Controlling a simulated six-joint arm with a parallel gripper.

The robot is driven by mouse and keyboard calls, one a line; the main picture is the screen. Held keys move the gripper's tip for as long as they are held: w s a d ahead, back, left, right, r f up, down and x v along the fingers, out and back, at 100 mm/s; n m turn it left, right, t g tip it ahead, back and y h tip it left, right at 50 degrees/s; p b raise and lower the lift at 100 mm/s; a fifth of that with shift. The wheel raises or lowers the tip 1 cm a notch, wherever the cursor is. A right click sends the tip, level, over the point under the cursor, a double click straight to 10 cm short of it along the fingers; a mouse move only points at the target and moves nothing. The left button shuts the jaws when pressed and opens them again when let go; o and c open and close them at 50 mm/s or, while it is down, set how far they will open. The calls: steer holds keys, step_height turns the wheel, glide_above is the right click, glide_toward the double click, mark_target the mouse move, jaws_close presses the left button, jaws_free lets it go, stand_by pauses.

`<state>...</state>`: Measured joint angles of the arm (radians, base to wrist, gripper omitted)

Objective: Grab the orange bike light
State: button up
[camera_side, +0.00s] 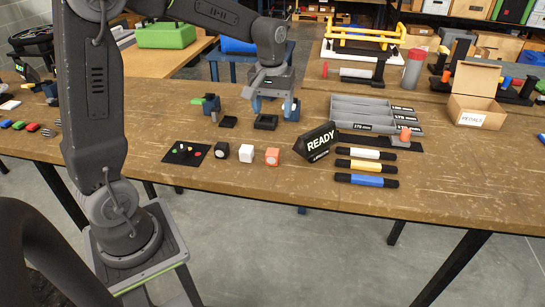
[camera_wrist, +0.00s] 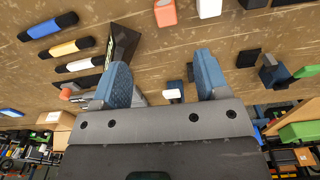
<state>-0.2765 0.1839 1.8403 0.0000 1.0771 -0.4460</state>
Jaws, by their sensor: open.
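The orange bike light (camera_side: 272,156) is a small block on the wooden bench, right of a white block (camera_side: 246,153) and a black block (camera_side: 221,150). In the wrist view the orange light (camera_wrist: 165,13) is at the top edge, partly cut off, beside the white block (camera_wrist: 208,8). My gripper (camera_side: 273,105) is open and empty, above the bench and farther back than the orange light. In the wrist view its two blue fingers (camera_wrist: 162,65) stand wide apart, and the orange light lies beyond their tips.
A black READY sign (camera_side: 318,143) stands right of the orange light. White, yellow and blue bars (camera_side: 366,180) lie farther right. A black mat (camera_side: 186,152) with small coloured pieces is on the left. A low black block (camera_side: 265,122) is below my gripper. Bare bench lies in front of the lights.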

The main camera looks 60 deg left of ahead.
mark_target(272, 151)
steer(key=shift+n, duration=0.4)
steer(key=f, duration=0.5)
steer(key=a+f, duration=0.1)
steer(key=f, duration=0.4)
steer(key=w+f, duration=0.1)
steer(key=f, duration=0.4)
steer(key=shift+a+f, duration=0.25)
steer(key=shift+a, duration=0.1)
steer(key=shift+c, duration=0.2)
steer(key=c, duration=1)
steer(key=shift+r, duration=0.15)
